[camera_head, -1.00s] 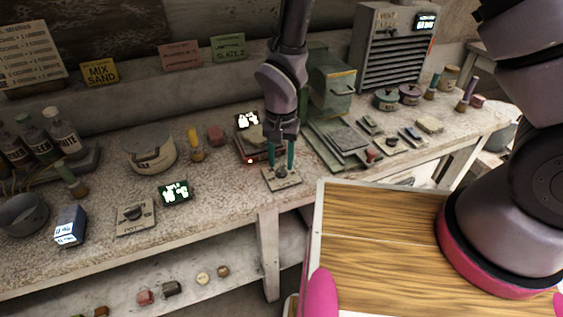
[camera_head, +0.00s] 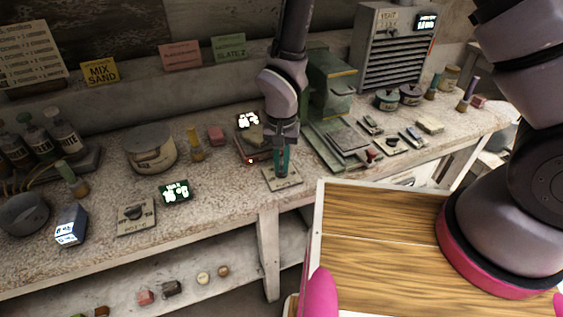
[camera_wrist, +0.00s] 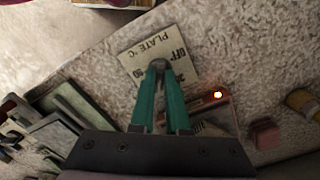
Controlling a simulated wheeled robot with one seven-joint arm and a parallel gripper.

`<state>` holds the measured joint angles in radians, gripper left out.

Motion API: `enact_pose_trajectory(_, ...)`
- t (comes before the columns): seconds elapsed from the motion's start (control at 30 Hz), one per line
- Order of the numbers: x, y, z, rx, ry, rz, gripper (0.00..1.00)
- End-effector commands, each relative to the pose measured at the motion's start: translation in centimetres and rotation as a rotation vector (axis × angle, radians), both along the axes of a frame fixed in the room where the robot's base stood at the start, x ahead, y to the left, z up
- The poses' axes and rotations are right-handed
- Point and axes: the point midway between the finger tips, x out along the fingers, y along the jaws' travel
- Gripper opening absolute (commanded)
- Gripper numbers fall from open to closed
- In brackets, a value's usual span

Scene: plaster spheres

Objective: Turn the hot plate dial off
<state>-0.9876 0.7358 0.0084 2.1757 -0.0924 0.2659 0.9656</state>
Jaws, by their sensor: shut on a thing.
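The hot plate dial is a dark knob (camera_wrist: 158,66) on a pale label plate (camera_wrist: 150,44) reading "PLATE °C" and "OFF" in the wrist view. The label plate also shows near the bench's front edge in the head view (camera_head: 291,181). My gripper (camera_head: 282,172) points down over it, its teal fingers closed on the knob; it also shows in the wrist view (camera_wrist: 159,68). The fingers hide most of the knob, so its pointer direction cannot be told. The hot plate (camera_head: 252,150) sits just behind, with a red light lit (camera_wrist: 218,95).
A lit display (camera_head: 248,120) stands behind the hot plate. Another dial plate (camera_head: 136,217) and display (camera_head: 175,191) are to the left. A yellow-capped vial (camera_head: 195,145) and a reddish block (camera_head: 216,135) stand left of the hot plate. A green press (camera_head: 331,85) stands to the right.

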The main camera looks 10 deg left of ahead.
Motion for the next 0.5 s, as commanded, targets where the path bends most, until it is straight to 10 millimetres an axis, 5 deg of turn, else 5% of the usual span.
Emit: enact_pose_trajectory(0.5, 0.02, 0.01, 0.02, 0.001, 0.000, 0.402, 0.00)
